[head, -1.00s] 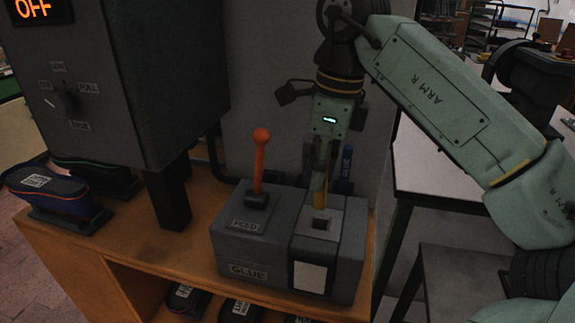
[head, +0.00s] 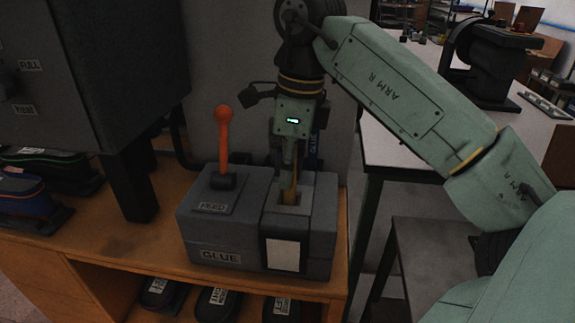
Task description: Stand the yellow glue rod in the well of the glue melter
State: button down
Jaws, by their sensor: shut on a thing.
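The glue melter (head: 218,257) is a grey box marked GLUE on the wooden bench. Its square well (head: 302,198) opens in the top of its right part. My gripper (head: 290,166) points down above the well, shut on the upper part of the yellow glue rod (head: 289,188). The rod looks about upright, and its lower end overlaps the well opening. I cannot tell how deep it reaches. The fingers hide the rod's upper part.
An orange-red lever (head: 224,135) marked FEED rises from the melter's left part, close to my gripper. A blue tube (head: 314,148) stands behind the melter. A dark machine (head: 110,80) stands at the left. Shoes (head: 28,190) sit on the bench and below it.

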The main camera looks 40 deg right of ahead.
aim_at(288, 193)
jog(key=shift+f+b, duration=1.25)
jog(key=shift+f, duration=0.65)
jog(key=shift+s+f, duration=0.15)
jog(key=shift+f, duration=0.15)
jog(key=shift+a, duration=0.1)
jog(key=c, duration=1.7)
grip_release()
jog(key=shift+f, duration=0.1)
jog(key=shift+o, duration=1.3)
jog(key=shift+f, duration=0.1)
